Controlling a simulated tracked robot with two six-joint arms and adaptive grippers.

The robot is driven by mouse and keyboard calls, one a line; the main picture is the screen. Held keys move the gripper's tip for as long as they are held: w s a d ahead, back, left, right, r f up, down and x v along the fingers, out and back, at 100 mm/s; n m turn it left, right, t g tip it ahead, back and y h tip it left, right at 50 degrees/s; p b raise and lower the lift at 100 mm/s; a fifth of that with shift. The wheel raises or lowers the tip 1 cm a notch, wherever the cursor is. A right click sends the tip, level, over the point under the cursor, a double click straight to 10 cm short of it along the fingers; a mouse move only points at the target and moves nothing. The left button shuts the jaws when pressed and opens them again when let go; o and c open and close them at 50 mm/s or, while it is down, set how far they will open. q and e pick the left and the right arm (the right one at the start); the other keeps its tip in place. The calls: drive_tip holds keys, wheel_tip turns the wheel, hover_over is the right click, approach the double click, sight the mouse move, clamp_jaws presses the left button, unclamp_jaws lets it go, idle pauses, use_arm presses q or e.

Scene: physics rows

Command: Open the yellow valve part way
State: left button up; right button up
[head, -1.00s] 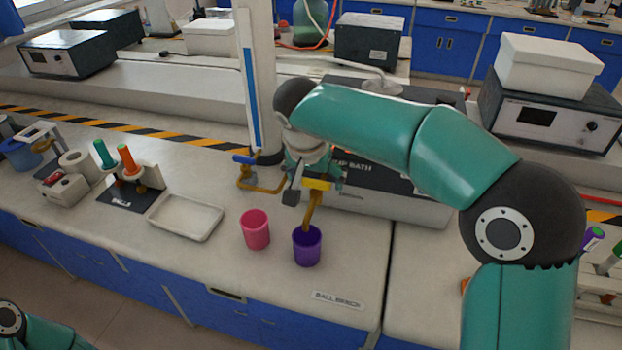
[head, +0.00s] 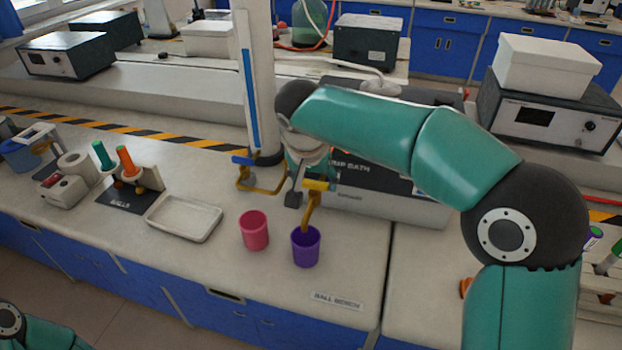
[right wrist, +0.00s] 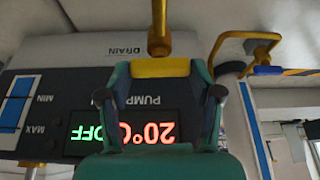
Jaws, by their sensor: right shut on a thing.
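The yellow valve's handle (head: 315,185) sits on a brass-coloured tap whose spout points down over a purple cup (head: 306,246). The arm hides part of the tap body in the head view. No flow is visible at the spout. My left gripper is out of view; only a piece of my left arm shows at the lower left.
A second tap with a blue handle (head: 244,160) stands just left, beside a white column (head: 256,80). A pink cup (head: 254,231) stands left of the purple one. A white tray (head: 184,218) lies farther left. The bath's display (right wrist: 122,132) shows 20°C and OFF.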

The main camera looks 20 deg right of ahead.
drive_tip(key=shift+n, duration=0.8)
drive_tip(key=shift+n+t+y, duration=0.4)
drive_tip(key=shift+n+y, duration=0.3)
drive_tip(key=shift+n, duration=0.5)
drive_tip(key=shift+d+r+n+y+p, duration=0.1)
drive_tip(key=shift+n+y+p, duration=0.35)
drive_tip(key=shift+n, duration=0.65)
drive_tip(key=shift+d+n+y+p, duration=0.1)
drive_tip(key=shift+n+y+p, duration=0.3)
drive_tip(key=shift+n, duration=0.7)
drive_tip(key=o, duration=1.1)
drive_tip(key=shift+w, duration=0.1)
drive_tip(key=shift+o, duration=0.2)
